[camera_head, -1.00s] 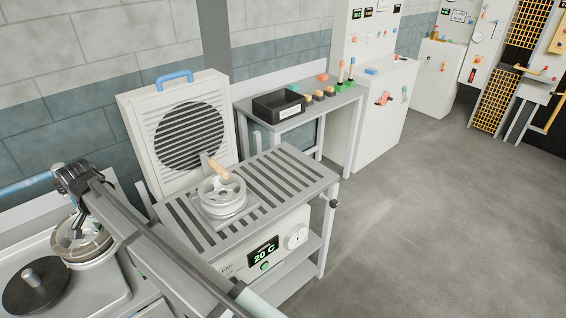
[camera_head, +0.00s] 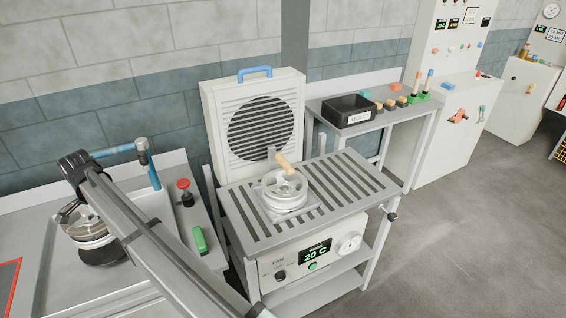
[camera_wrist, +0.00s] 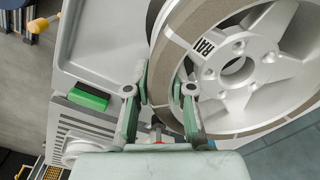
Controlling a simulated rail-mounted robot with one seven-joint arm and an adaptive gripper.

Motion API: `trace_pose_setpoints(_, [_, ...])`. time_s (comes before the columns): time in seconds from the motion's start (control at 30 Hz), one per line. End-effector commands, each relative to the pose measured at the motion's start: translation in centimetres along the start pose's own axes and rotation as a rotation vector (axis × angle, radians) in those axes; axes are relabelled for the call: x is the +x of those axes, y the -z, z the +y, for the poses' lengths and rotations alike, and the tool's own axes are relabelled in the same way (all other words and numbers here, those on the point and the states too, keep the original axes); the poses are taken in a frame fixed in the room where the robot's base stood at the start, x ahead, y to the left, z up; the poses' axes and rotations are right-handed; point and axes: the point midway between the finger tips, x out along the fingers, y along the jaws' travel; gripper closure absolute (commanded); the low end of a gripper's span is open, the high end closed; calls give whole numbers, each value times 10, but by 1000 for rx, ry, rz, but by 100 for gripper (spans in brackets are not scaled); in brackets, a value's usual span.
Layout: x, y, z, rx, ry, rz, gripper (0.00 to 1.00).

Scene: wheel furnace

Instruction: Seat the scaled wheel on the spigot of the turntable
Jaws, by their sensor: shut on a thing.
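The scaled wheel (camera_head: 88,226), light metal with a brownish band on its rim, is at the left in the head view. My gripper (camera_head: 68,210) is shut on its rim. In the wrist view the wheel (camera_wrist: 237,100) fills the upper right, with "RAI" lettering beside its centre hole, and the green fingers of my gripper (camera_wrist: 160,85) straddle the rim. The dark round turntable (camera_head: 102,255) shows just below the wheel in the head view. The wheel hides the spigot. I cannot tell whether the wheel touches the turntable or hangs above it.
A fan panel (camera_head: 258,130) stands behind. A black bin (camera_head: 348,110) is farther right.

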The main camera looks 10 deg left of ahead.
Motion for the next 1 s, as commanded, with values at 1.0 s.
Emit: trace_pose_setpoints(1.0, [20,0,1,8,4,1,100])
